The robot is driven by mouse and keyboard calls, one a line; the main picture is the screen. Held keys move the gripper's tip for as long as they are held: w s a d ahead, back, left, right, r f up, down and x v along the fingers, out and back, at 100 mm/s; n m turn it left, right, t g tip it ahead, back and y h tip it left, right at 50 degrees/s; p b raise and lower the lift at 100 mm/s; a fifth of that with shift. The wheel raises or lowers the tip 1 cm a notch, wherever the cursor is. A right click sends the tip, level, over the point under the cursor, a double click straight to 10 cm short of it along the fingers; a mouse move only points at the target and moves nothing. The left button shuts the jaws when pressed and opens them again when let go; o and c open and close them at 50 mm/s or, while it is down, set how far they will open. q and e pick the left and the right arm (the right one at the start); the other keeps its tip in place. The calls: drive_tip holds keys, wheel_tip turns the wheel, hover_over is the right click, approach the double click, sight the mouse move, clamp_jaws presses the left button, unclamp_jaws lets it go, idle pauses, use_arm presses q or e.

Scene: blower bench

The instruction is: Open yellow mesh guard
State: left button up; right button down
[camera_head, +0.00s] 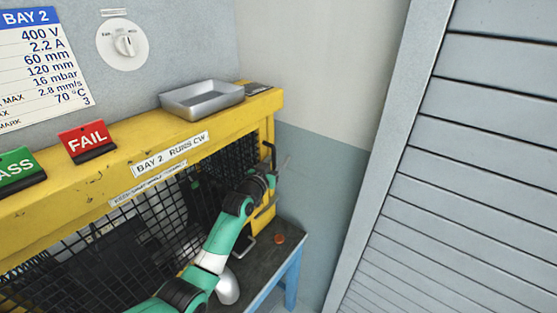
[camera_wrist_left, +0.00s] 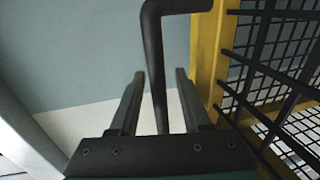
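The yellow mesh guard's black mesh (camera_head: 110,240) covers the front of the yellow housing. In the left wrist view, its yellow frame post (camera_wrist_left: 206,60) and black mesh (camera_wrist_left: 275,45) stand at the right. A black bar handle (camera_wrist_left: 155,70) bends at its top toward the yellow post; it also shows at the guard's right end in the head view (camera_head: 267,150). My left gripper (camera_wrist_left: 158,88) is open, one finger on each side of the handle, with visible gaps to the bar. In the head view my left gripper (camera_head: 273,175) is small and partly hard to make out. My right gripper is not in view.
A metal tray (camera_head: 202,100) sits on the yellow top ledge (camera_head: 130,140), with a red FAIL sign (camera_head: 87,141) and green PASS sign (camera_head: 20,168). A dark bench top (camera_head: 265,262) with a small orange-brown disc (camera_head: 279,238) lies below. A grey slatted shutter (camera_head: 470,180) stands right.

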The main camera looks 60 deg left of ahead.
use_arm(q)
drive_tip(key=p+v, duration=0.3)
drive_tip(key=v, duration=0.8)
drive_tip(key=shift+s+d, duration=0.15)
drive_tip(key=shift+s, duration=0.15)
